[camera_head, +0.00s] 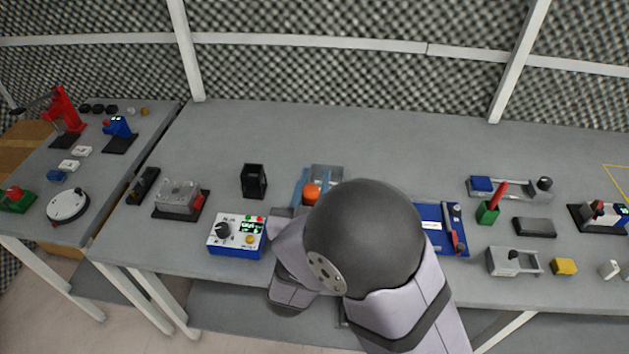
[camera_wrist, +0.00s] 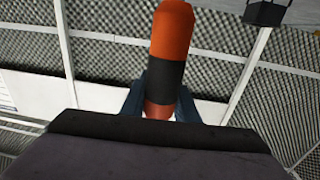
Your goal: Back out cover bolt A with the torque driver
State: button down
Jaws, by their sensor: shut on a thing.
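The torque driver (camera_wrist: 171,35) has an orange handle with a black band and stands out from between my blue fingers in the wrist view. My gripper (camera_wrist: 160,105) is shut on it. In the head view its rounded orange end (camera_head: 312,192) shows beside a blue finger, left of my dark wrist joint. The driver's bit is not visible. A box with a clear cover (camera_head: 179,196) on a black base stands to the left, apart from my gripper. Cover bolt A cannot be made out in either view.
A blue and white control box (camera_head: 236,235) with a knob stands close left of my arm. A black open holder (camera_head: 254,181) is behind it. A blue panel (camera_head: 430,212) and several fixtures lie to the right. The table's back left area is clear.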

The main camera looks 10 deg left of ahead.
jog(key=shift+r+p, duration=0.3)
jog(key=shift+p, duration=0.05)
dwell(0.9)
notch_tip(320, 180, up, 5)
jog(key=p, duration=0.4)
dwell(0.5)
